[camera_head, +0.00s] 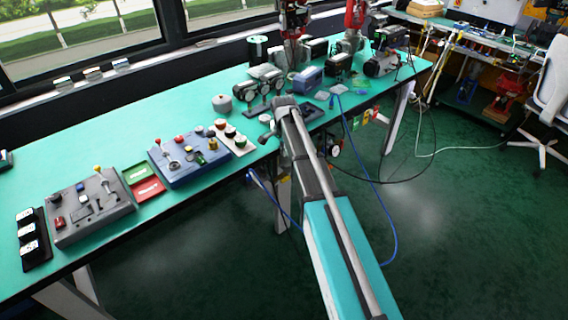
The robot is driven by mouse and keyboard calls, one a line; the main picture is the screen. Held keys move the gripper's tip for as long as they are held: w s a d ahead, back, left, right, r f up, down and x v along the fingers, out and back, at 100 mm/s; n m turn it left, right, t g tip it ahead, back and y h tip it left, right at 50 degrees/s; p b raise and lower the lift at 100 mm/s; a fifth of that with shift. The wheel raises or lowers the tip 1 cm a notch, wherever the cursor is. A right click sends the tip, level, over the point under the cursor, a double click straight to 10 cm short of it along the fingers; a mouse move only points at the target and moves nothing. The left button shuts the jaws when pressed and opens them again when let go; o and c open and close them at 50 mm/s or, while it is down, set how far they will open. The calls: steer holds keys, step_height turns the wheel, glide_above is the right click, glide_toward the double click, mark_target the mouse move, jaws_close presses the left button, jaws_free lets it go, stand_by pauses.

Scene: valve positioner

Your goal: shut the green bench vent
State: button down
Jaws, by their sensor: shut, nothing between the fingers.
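My arm reaches from the bottom right up to the middle of the green-topped bench (75,175). My gripper (268,132) is at its far end, small and dark, low over the bench near the front edge. It is shut and holds nothing that I can see. I cannot pick out the green bench vent for certain.
A blue control box (185,160), a grey control box (92,208) and a green-and-red panel (141,181) stand to the left. Gauges (259,87) and devices crowd the bench behind my wrist. Blue cables (383,215) hang at the right. The floor at the right is mostly clear.

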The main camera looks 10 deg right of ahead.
mark_target(284, 180)
steer(key=shift+f+b, duration=6.8)
steer(key=shift+f, duration=0.15)
steer(key=shift+d, duration=0.2)
steer(key=shift+a+h, duration=0.3)
